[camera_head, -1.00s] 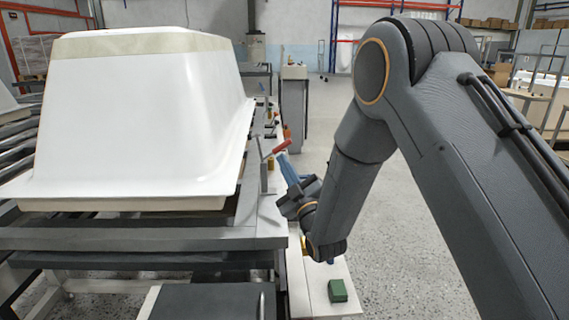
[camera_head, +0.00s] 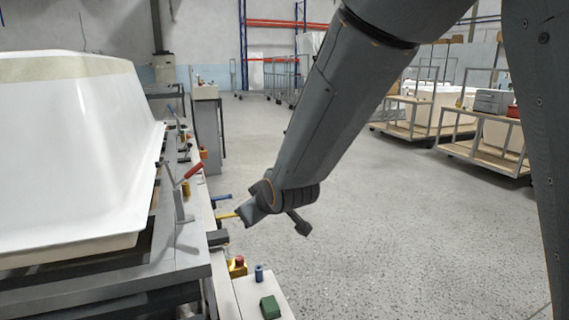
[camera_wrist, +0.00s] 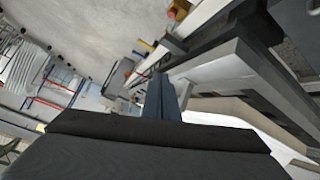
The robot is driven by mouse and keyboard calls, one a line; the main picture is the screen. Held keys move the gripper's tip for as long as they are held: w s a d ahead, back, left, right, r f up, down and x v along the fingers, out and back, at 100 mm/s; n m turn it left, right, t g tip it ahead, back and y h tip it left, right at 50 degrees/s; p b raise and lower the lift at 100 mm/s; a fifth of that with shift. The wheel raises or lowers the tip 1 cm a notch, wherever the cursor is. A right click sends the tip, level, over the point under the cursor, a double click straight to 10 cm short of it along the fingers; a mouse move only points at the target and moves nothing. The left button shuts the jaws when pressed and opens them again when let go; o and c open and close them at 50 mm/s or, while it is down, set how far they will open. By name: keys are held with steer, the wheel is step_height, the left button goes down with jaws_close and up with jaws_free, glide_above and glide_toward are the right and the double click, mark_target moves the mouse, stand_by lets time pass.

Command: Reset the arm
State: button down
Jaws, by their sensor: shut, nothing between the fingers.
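My arm reaches down from the upper right in the head view, over the floor to the right of the workbench. My gripper is at its lower end, near the bench's right edge. In the wrist view my gripper (camera_wrist: 162,84) shows as two blue-grey fingers pressed together, with nothing between them. The fingers are hard to make out in the head view. The gripper appears clear of the white bathtub shell (camera_head: 70,150), which rests on a grey frame at left.
A red-handled clamp (camera_head: 190,171) stands beside the shell. A yellow box with a red button (camera_head: 237,266), a blue cylinder (camera_head: 259,273) and a green block (camera_head: 270,307) sit on the bench strip (camera_head: 251,291). Carts (camera_head: 415,118) stand at right. Open floor lies between.

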steer(key=s+d+m+g+h, duration=0.1)
steer(key=s+d+m+g, duration=0.15)
steer(key=s+d, duration=0.55)
steer(key=s+d+m+g+h, duration=0.1)
steer(key=s+d+g+h, duration=0.2)
steer(key=s, duration=0.9)
steer(key=s+d+m+g, duration=0.2)
steer(key=s+d+g, duration=0.3)
steer(key=s, duration=0.6)
steer(key=d+r+m+t+p, duration=0.1)
steer(key=d+r+m+p, duration=0.3)
steer(key=d+r+p, duration=0.7)
steer(key=r+p, duration=0.1)
steer(key=p, duration=0.9)
steer(key=shift+w+d+r+h+p, duration=0.2)
steer(key=shift+w+r+h+p, duration=0.05)
steer(key=shift+r+h+p, duration=0.15)
